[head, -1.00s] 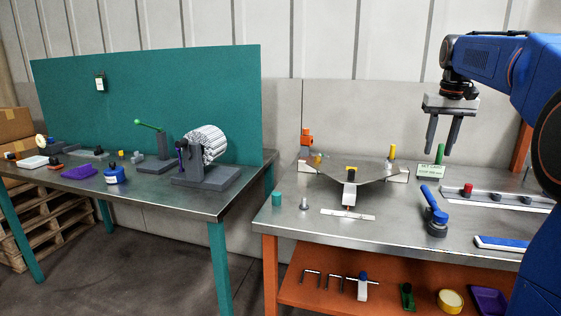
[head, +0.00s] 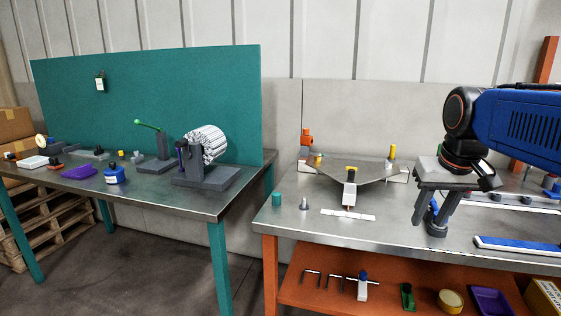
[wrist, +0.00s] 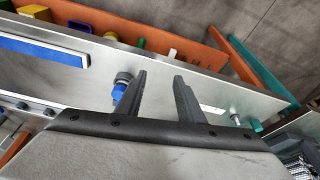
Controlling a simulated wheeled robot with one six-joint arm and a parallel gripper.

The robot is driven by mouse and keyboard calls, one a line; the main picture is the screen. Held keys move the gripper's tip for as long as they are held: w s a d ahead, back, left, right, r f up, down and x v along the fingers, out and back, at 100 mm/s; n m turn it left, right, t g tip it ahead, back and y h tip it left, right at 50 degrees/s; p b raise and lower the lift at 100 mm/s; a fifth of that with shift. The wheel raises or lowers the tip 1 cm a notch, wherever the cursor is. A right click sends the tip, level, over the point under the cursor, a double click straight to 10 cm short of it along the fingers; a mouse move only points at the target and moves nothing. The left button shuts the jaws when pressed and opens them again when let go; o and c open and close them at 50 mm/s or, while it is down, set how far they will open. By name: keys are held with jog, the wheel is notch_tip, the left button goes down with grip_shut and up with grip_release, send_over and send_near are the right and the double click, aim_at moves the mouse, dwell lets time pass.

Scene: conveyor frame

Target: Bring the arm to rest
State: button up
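My gripper (head: 431,218) hangs from the blue arm above the right-hand steel table (head: 390,237), with its fingers pointing down. In the wrist view my gripper (wrist: 161,84) has its two dark fingers spread apart with nothing between them. A blue-handled tool with a dark round base (head: 437,228) stands on the table right behind or below the fingers in the head view, partly hidden by them. In the wrist view the blue-handled tool (wrist: 119,90) shows beside the left finger; I cannot tell whether they touch.
A bent grey sheet on a fixture (head: 349,188) stands to the left of my gripper. A blue-and-white bar (head: 508,244) lies at the front right. An orange lower shelf (head: 390,302) holds several small items. A second table (head: 140,196) with a teal back panel stands at left.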

jog(key=s+a+f, duration=0.2)
jog(key=s+f, duration=0.5)
jog(key=s+a+f+n+t, duration=0.1)
jog(key=s+a+f, duration=0.1)
jog(key=s+f, duration=0.6)
jog(key=shift+s+a+f, duration=0.25)
